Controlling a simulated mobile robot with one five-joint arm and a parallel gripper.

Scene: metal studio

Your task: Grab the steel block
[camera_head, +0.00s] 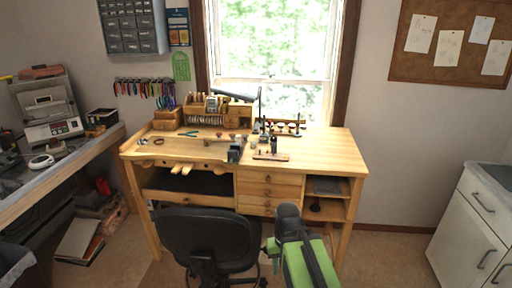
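My arm, green and dark grey, rises from the bottom of the view, right of the middle, in front of the bench drawers. No gripper fingers can be made out on it. The arm is well apart from the grey block.
A black chair (203,236) stands before the bench, left of my arm. A small stand with tools (270,156) is right of the block. Wooden tool holders (208,106) stand behind. The bench's right side is mostly clear. A white cabinet (468,225) is at far right.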

